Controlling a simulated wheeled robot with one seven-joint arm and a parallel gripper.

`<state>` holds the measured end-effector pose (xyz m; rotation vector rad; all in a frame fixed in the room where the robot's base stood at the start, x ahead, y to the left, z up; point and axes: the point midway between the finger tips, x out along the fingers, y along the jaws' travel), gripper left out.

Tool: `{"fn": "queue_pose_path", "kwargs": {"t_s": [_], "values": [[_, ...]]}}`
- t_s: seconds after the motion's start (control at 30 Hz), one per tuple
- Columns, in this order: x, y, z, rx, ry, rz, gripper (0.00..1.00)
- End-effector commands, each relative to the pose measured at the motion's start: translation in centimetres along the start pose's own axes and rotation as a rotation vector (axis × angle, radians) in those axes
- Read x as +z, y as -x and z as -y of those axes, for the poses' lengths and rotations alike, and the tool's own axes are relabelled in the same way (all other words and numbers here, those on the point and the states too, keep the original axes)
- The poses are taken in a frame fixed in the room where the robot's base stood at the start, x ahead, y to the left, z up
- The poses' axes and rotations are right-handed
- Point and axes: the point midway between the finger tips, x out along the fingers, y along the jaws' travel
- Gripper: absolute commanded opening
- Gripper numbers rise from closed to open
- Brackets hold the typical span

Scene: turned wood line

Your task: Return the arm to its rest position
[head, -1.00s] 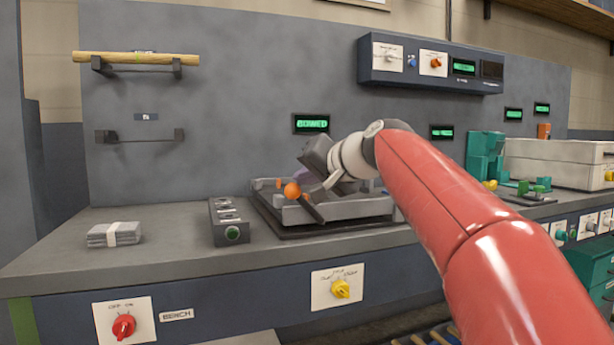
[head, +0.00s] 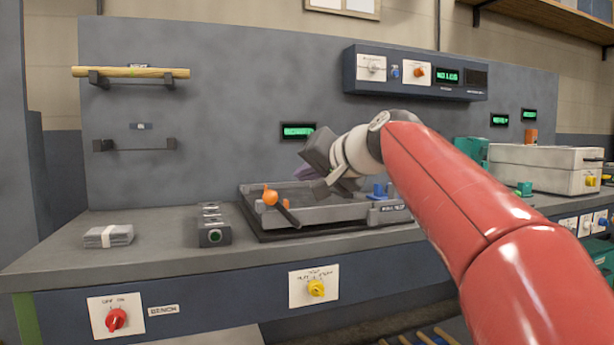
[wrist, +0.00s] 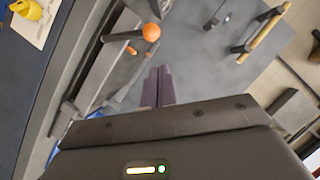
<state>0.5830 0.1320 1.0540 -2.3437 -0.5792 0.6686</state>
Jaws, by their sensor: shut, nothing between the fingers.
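My red arm reaches in from the right in the head view. My gripper (wrist: 157,88) is shut and empty; its two purplish fingers lie side by side in the wrist view. In the head view my gripper's dark body (head: 318,152) hangs above the grey tray-like fixture (head: 318,215) on the bench, with its fingers mostly hidden behind it. An orange ball-ended lever (head: 270,197) stands at the fixture's left side; the ball also shows in the wrist view (wrist: 151,32), apart from the fingers.
A wooden rod (head: 135,72) rests on the upper wall bracket; the lower bracket (head: 135,146) is empty. A white-grey case (head: 545,168) stands at right.

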Motion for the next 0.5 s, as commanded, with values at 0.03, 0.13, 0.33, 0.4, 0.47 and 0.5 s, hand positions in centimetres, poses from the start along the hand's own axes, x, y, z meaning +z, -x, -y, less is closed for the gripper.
{"fn": "queue_pose_path", "kwargs": {"t_s": [0.03,0.13,0.33,0.4,0.47,0.5], "values": [[0.0,0.1,0.1,0.0,0.0,0.001,0.0],[0.0,0.1,0.1,0.001,0.0,0.001,0.0],[0.0,0.1,0.0,0.002,0.0,0.001,0.0],[0.5,0.2,-0.2,0.014,0.004,0.006,0.0],[1.4,0.7,-0.8,0.041,0.015,0.017,0.0],[2.4,1.1,-1.5,0.068,0.025,0.029,0.0]]}}
